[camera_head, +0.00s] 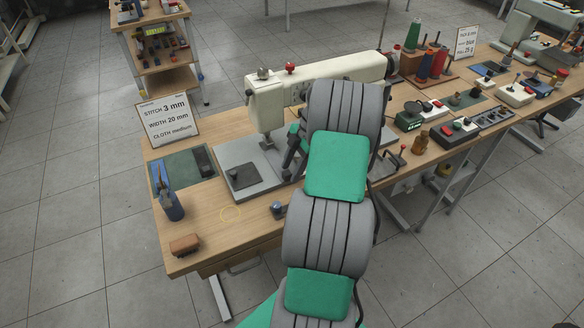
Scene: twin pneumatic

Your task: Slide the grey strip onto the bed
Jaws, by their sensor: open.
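A dark grey strip (203,162) lies on the green mat at the left end of the table, beside the light grey machine bed (262,187). It looks like the grey strip, though its edges are hard to make out. A dark square plate (243,176) with a small knob lies on the bed. The cream sewing machine (265,105) stands over the bed's far side. My gripper (288,162) shows as dark parts over the bed's right part, near the needle end. It is open, with no strip seen in it. My arm hides much of it and the bed's right side.
A blue-handled tool (168,192) stands at the table's left edge, with a brown block (184,245) in front. A small dark-blue item (278,208) sits near the front edge. A sign (168,118) stands behind the mat. Thread spools (438,63) and control boxes crowd the right.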

